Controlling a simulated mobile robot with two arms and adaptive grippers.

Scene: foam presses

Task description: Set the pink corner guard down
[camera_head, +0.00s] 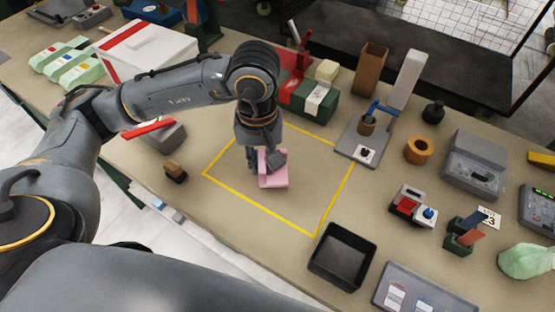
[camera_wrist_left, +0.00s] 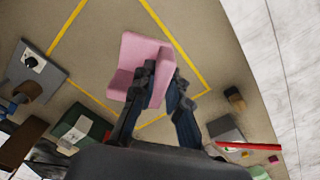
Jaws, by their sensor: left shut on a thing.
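The pink corner guard (camera_head: 274,176) is inside the yellow taped outline (camera_head: 262,209) on the tan table. My left gripper (camera_head: 264,163) reaches down from above and is shut on the guard. The left wrist view shows the pink guard (camera_wrist_left: 143,58) between the dark fingers (camera_wrist_left: 161,92), with the yellow lines behind it. I cannot tell whether the guard touches the table. My right gripper is in neither view.
A black open tray (camera_head: 342,256) stands right of the outline's near corner. A grey fixture with a blue lever (camera_head: 364,144) stands at the right. A small brown block (camera_head: 175,172) lies left of the outline. The outlined area is otherwise clear.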

